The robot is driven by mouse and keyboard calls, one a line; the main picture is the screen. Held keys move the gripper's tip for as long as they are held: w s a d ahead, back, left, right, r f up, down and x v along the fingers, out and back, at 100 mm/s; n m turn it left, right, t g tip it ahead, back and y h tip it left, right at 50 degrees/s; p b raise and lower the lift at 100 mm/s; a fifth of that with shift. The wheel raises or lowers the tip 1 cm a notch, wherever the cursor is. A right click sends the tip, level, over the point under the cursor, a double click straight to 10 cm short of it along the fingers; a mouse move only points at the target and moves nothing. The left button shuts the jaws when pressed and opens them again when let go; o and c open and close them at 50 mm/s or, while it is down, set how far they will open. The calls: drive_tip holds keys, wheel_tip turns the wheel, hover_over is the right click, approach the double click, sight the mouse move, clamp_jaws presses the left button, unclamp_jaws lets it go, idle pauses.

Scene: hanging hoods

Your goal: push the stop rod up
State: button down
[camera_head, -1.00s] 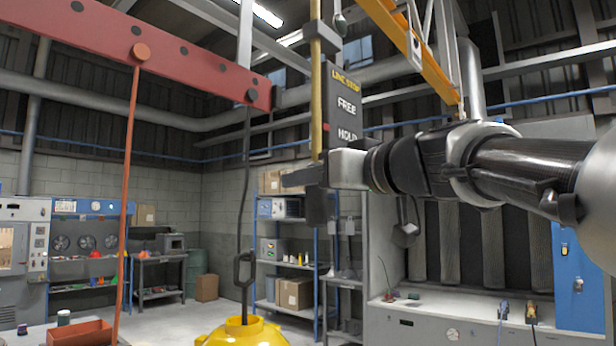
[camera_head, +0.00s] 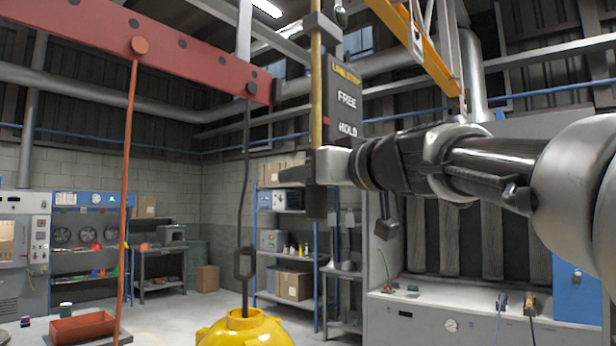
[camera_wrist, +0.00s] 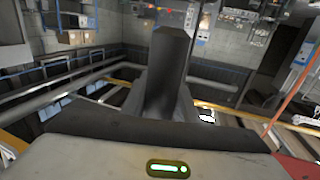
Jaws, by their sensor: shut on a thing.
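The stop rod (camera_head: 316,90) is a thin upright brass rod in the head view, left of a dark sign (camera_head: 347,100) reading LINE STOP, FREE and HOLD. A grey block (camera_head: 320,24) surrounds it near the top. My gripper (camera_head: 308,174) is at the rod's lower visible end, just below the sign, and is shut on it. The gripped part is hidden behind the fingers. In the wrist view the dark fingers (camera_wrist: 168,70) stand close together, and the rod cannot be made out there.
A red beam (camera_head: 150,45) at upper left carries an orange rod (camera_head: 128,190) and a dark hanging link (camera_head: 245,262) above a yellow dome (camera_head: 243,330). A yellow crane beam (camera_head: 430,50) is at upper right. Shelves (camera_head: 288,238) stand behind.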

wheel_tip(320, 180, up, 3)
drive_tip(key=shift+r+p, duration=0.2)
drive_tip(key=shift+p, duration=0.25)
drive_tip(key=c, duration=1.4)
unclamp_jaws()
drive_tip(key=b+v, duration=0.3)
drive_tip(key=v, duration=1.4)
drive_tip(key=shift+s+d, duration=0.15)
drive_tip(key=shift+s, duration=0.05)
drive_tip(key=shift+f, duration=0.1)
